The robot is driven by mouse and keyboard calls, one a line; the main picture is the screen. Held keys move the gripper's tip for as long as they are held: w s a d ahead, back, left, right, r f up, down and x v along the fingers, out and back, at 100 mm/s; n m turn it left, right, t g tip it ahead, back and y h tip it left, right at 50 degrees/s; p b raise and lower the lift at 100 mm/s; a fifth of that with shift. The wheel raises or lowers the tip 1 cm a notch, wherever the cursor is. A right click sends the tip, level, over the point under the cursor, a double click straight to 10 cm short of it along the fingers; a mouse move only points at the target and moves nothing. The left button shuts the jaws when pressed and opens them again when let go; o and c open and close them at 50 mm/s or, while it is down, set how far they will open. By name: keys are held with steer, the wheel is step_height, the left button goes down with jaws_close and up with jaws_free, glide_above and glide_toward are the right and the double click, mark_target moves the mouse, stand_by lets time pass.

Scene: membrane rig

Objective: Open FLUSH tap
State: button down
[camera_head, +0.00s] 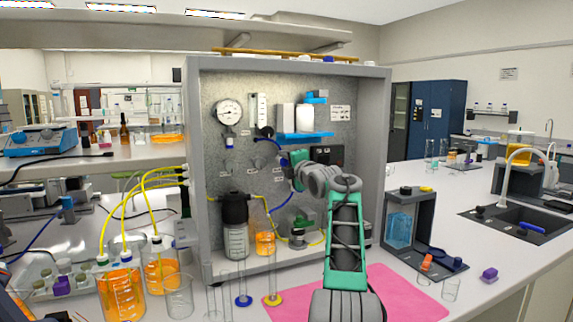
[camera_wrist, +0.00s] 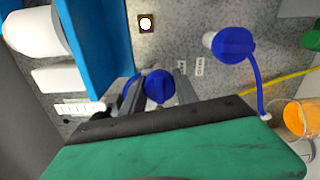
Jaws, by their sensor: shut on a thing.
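A blue tap (camera_wrist: 160,88) on the grey panel shows between the two fingers of my gripper (camera_wrist: 158,86) in the wrist view. My gripper is shut on this tap, with one finger on each side of it. Small white labels (camera_wrist: 196,67) sit beside it, but I cannot make out which one reads FLUSH. A second blue tap (camera_wrist: 232,45) stands on the panel to the right, apart from my gripper. In the head view my gripper (camera_head: 285,168) is at the panel, and my wrist hides most of the held tap.
A blue shelf (camera_head: 305,136) with white blocks sits just above my gripper. A round gauge (camera_head: 229,113) is at the panel's upper left. Below stand a dark-capped bottle (camera_head: 236,238) and an orange-filled bottle (camera_head: 265,241). A pink mat (camera_head: 395,290) lies in front.

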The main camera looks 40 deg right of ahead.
steer(key=c, duration=0.9)
jaws_free()
steer(key=b+v, duration=0.3)
steer(key=v, duration=0.5)
steer(key=shift+b, duration=0.4)
